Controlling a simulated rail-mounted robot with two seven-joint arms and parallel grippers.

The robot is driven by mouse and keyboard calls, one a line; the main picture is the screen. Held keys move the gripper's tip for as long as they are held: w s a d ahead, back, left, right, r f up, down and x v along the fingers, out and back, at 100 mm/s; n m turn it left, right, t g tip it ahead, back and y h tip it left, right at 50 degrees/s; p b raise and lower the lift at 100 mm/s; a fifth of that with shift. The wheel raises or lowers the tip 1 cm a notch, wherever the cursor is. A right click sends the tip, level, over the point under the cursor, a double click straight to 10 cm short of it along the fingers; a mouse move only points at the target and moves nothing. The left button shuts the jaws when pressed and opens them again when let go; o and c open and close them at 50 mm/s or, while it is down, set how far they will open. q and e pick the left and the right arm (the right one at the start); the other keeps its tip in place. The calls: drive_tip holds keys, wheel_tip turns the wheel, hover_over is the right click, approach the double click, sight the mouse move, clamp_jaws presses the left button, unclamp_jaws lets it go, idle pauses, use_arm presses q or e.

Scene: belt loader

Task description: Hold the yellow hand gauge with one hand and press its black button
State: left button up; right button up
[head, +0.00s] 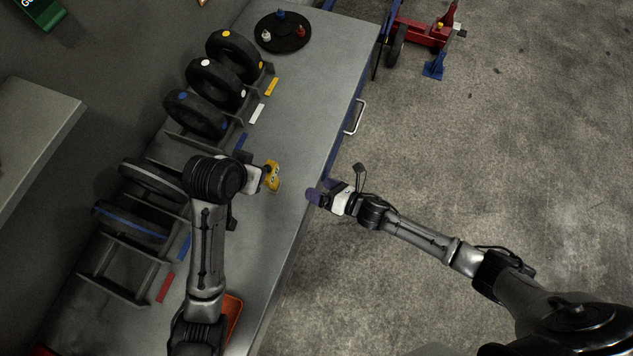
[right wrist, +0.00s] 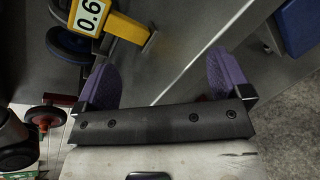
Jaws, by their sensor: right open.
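The yellow hand gauge (head: 272,175) is at the fingers of my left gripper (head: 265,177), over the grey bench. In the right wrist view the gauge (right wrist: 124,26) is at the top left, tilted, with a white display. A dark purple finger of the left gripper lies against its side; the other finger is hidden. I cannot make out the black button. My right gripper (head: 318,196) is open and empty beyond the bench's right edge, apart from the gauge. Its two purple fingers (right wrist: 166,82) stand wide apart in the right wrist view.
The bench (head: 318,75) has several black wheels (head: 213,82) in racks along its left side, with coloured labels beside them. A dark round tray (head: 283,43) stands at the far end. An orange bin (head: 233,312) is near my left arm. The floor right of the bench is mostly clear.

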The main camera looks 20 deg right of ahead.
sight(275, 178)
drive_tip(key=a+r+n+y, duration=0.3)
drive_tip(key=r+n+y, duration=0.1)
drive_tip(key=n, duration=0.6)
drive_tip(key=x, duration=1.2)
drive_tip(key=shift+s+a, duration=0.15)
drive_tip(key=shift+a, duration=0.15)
drive_tip(key=c, duration=1)
use_arm(q)
clamp_jaws()
use_arm(e)
drive_tip(key=shift+c, duration=0.5)
